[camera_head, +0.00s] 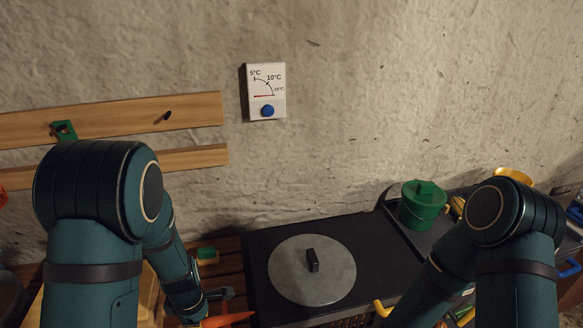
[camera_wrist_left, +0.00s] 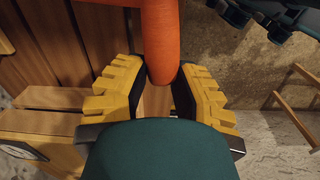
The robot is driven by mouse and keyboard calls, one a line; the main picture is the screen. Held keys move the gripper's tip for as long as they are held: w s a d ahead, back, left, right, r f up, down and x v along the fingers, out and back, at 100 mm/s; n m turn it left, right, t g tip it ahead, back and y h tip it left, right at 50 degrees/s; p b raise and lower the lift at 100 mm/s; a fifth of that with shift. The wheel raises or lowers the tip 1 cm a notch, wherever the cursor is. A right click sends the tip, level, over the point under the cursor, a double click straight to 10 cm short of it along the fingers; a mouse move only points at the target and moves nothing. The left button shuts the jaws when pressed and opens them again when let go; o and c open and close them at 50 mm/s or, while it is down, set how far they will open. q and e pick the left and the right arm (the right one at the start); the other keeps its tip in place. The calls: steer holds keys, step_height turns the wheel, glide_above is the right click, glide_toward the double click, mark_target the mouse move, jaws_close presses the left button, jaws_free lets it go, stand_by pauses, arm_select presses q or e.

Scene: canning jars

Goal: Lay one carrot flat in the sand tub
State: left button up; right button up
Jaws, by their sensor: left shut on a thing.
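An orange carrot (camera_head: 228,319) shows at the bottom edge of the head view, partly cut off. In the left wrist view the carrot (camera_wrist_left: 160,38) runs from the top edge down between the yellow ridged fingers of my left gripper (camera_wrist_left: 162,85), which is shut on it. In the head view my left gripper (camera_head: 196,308) is low, beside the dark cabinet, and its fingers are hard to make out. My right arm reaches down out of the picture and its gripper cannot be made out. I cannot identify the sand tub in either view.
A dark-topped cabinet with a round grey lid (camera_head: 312,270) stands at the centre. A green lidded pot (camera_head: 422,205) stands on a dark tray to the right. A slatted wooden surface (camera_head: 226,272) lies left of the cabinet. A thermometer dial (camera_head: 266,91) hangs on the wall.

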mark_target(215, 318)
arm_select(q)
steer(key=m, duration=0.2)
steer(key=d+m, duration=0.1)
steer(key=m, duration=0.2)
steer(key=shift+d+r+m+b, duration=0.2)
steer(key=shift+d+m+b, duration=0.1)
steer(key=shift+m+b, duration=0.1)
steer(key=shift+c, duration=0.2)
steer(key=m, duration=0.1)
steer(key=d+m, duration=0.1)
steer(key=m, duration=0.3)
steer(key=shift+d+r, duration=0.15)
steer(key=shift+r, duration=0.15)
steer(key=m, duration=0.3)
steer(key=d+m+b, duration=0.1)
steer(key=shift+r+m, duration=0.3)
steer(key=shift+m, duration=0.1)
steer(key=m, duration=0.3)
steer(key=shift+d+r+m, duration=0.3)
steer(key=shift+m, duration=0.1)
steer(key=shift+r, duration=0.1)
